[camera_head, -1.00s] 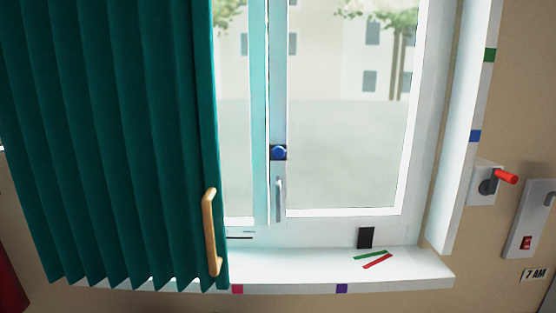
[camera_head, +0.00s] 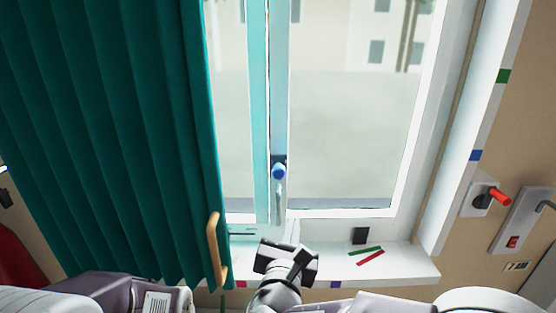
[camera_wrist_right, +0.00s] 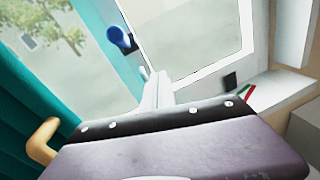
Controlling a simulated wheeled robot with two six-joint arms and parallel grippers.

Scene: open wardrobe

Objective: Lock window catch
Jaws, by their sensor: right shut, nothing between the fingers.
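The window catch is a blue knob (camera_head: 279,171) on a dark plate, on the middle upright of the window frame. It also shows in the right wrist view (camera_wrist_right: 120,38), up and left of my fingers. A slim pale window handle (camera_head: 279,203) hangs just below it. My right gripper (camera_head: 290,232) is in front of the sill, below the catch and apart from it. Its pale fingers (camera_wrist_right: 158,88) are shut together and empty, pointing up toward the window frame. My left gripper is not in view; only arm parts show along the bottom edge.
A green curtain (camera_head: 110,140) with a wooden handle (camera_head: 214,248) hangs close on the left. The white sill (camera_head: 400,262) carries a black block (camera_head: 360,235) and green and red strips. A red-handled switch (camera_head: 497,196) is on the right wall.

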